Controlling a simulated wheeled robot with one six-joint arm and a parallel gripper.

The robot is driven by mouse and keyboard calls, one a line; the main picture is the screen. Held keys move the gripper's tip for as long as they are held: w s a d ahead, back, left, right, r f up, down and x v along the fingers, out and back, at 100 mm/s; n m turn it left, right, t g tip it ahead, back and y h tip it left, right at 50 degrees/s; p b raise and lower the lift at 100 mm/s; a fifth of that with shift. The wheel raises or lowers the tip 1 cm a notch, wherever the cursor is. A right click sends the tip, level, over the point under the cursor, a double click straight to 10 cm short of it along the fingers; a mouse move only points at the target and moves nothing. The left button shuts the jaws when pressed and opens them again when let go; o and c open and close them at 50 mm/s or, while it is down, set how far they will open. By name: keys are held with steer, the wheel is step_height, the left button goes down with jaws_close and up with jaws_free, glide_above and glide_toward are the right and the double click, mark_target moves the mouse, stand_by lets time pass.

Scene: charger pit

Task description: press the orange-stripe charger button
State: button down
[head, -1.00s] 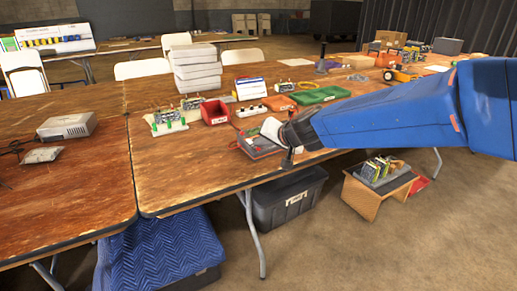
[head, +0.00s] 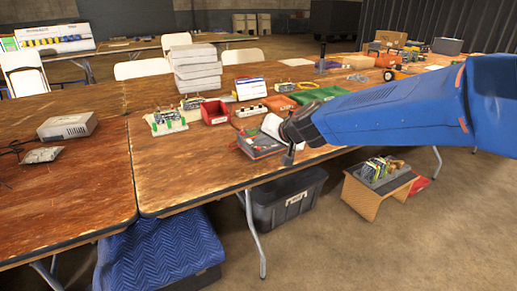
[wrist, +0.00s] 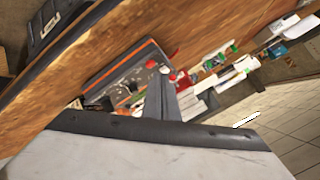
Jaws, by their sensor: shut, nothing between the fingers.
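The charger (head: 258,147) is a dark, low box with a red-orange edge, lying near the front edge of the right table. In the wrist view it shows as a dark panel (wrist: 112,86) with an orange stripe along its rim and small red and white parts on top. My gripper (head: 289,160) is shut and empty, at the charger's right end by the table edge. In the wrist view its grey fingers (wrist: 161,98) overlap the charger's near side. I cannot tell whether they touch it. The button itself is not clearly visible.
A red bin (head: 214,113), a white power strip (head: 251,111) and a green tray (head: 318,94) stand behind the charger. A circuit board on a stand (head: 168,122) is to the left. A dark tote (head: 285,200) sits under the table. The table front left of the charger is clear.

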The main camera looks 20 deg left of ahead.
stand_by(0.3)
steer(key=shift+s+d+r, duration=0.1)
steer(key=shift+d+r, duration=0.05)
steer(key=shift+r, duration=0.7)
steer(key=shift+s+d+r, duration=0.1)
steer(key=shift+r, duration=0.7)
steer(key=shift+s+d+r, duration=0.1)
steer(key=shift+d+r, duration=0.05)
steer(key=shift+r, duration=0.7)
steer(key=s+d+f+h, duration=0.15)
steer(key=s+d, duration=0.25)
steer(key=d, duration=1.1)
steer(key=s+d+h, duration=0.2)
steer(key=s+d, duration=0.2)
steer(key=d, duration=1.1)
steer(key=s+d+f+m+h, duration=0.1)
steer(key=s+d+f, duration=0.4)
steer(key=s+d, duration=0.5)
steer(key=s+d+f+m+g+h, duration=0.1)
steer(key=s+d+f+h, duration=0.3)
steer(key=s+d, duration=0.6)
steer(key=d+f, duration=0.1)
steer(key=d, duration=0.3)
steer(key=shift+s+f+g+h, duration=0.2)
steer(key=shift+s+g+h, duration=0.1)
steer(key=shift+s+h, duration=0.1)
